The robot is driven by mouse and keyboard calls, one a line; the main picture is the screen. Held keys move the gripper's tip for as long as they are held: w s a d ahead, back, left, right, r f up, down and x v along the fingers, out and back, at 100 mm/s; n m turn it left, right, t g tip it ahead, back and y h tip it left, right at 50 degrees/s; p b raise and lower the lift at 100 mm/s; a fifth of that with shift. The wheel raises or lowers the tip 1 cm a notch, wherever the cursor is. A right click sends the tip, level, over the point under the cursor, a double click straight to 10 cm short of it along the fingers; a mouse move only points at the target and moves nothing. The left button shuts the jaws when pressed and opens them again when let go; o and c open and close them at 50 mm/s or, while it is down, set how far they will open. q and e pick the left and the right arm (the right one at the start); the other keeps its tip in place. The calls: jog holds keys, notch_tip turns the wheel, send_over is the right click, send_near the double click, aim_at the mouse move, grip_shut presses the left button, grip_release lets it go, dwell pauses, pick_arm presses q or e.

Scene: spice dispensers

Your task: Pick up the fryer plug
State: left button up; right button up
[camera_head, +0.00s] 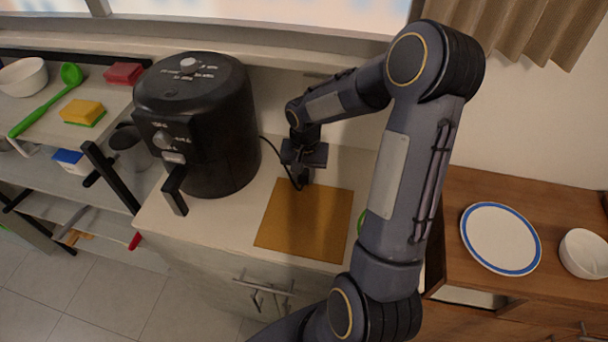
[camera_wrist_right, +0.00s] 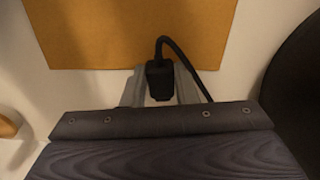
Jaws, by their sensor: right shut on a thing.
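The black fryer plug (camera_wrist_right: 158,80) sits between the two grey fingers of my right gripper (camera_wrist_right: 161,88) in the right wrist view. The fingers are shut on it, and its black cable loops up and away to the right. In the head view my right gripper (camera_head: 303,172) points down just behind the wooden board, and the plug is hard to make out there. The cable (camera_head: 270,148) runs from the black air fryer (camera_head: 215,130) to the gripper. My left gripper is not in view.
The brown board (camera_head: 305,225) lies on the counter in front of my gripper. A shelf with a sponge (camera_head: 82,111), a green ladle (camera_head: 45,104) and a white bowl (camera_head: 22,77) is at the left. A blue-rimmed plate (camera_head: 500,238) and another bowl (camera_head: 585,253) are at the right.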

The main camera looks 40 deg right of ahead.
jog(key=shift+r, duration=0.1)
jog(key=shift+r, duration=0.55)
jog(key=s+a+r+b, duration=0.3)
jog(key=s+a+r, duration=0.5)
jog(key=a+r, duration=0.35)
notch_tip(320, 180, up, 2)
jog(key=m+t+h, duration=0.1)
jog(key=h, duration=0.1)
send_over(307, 169)
jog(key=shift+a+r, duration=0.1)
jog(key=w+d+p, duration=0.1)
jog(key=d, duration=0.1)
jog(key=w+d+p, duration=0.1)
jog(key=w+d, duration=0.1)
jog(key=shift+w+d+p, duration=0.25)
jog(key=shift+p, duration=0.05)
